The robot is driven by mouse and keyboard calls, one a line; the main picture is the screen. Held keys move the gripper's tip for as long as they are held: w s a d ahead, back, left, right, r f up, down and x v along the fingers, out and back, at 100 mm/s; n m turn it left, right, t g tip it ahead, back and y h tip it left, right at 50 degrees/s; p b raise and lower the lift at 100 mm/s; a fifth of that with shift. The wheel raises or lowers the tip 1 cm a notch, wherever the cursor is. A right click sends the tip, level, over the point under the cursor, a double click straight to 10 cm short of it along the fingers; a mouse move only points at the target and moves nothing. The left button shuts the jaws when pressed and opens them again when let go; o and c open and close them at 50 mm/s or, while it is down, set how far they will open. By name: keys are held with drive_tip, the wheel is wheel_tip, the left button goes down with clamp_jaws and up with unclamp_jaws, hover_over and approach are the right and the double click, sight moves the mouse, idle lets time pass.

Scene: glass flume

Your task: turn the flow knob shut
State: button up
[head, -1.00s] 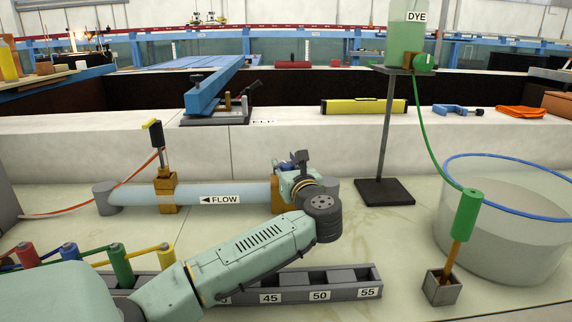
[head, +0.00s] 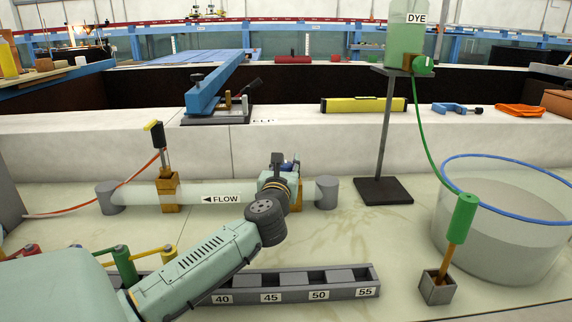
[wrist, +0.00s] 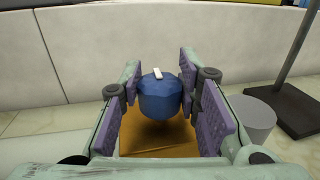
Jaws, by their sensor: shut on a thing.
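The flow knob (wrist: 158,100) is a blue faceted knob with a white pointer mark on top, above a brass-coloured valve body (wrist: 160,139). In the wrist view the mark runs nearly straight away from me, tilted slightly left. My gripper (wrist: 160,98) has its purple pads on both sides of the knob and is shut on it. In the head view my gripper (head: 281,170) is over the brass block at the right part of the pipe (head: 140,196) labelled FLOW with a left arrow. The knob is mostly hidden there by my wrist.
Another brass valve (head: 168,190) with a yellow-tipped lever stands on the pipe's left part. A dye stand (head: 386,130) rises to the right, beside a clear tub (head: 500,235) with a blue rim. A numbered grey rack (head: 330,291) lies in front.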

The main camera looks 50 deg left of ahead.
sight(286, 164)
drive_tip(key=shift+c, duration=0.2)
drive_tip(key=o, duration=1.2)
wheel_tip(286, 164, up, 10)
idle(0.4)
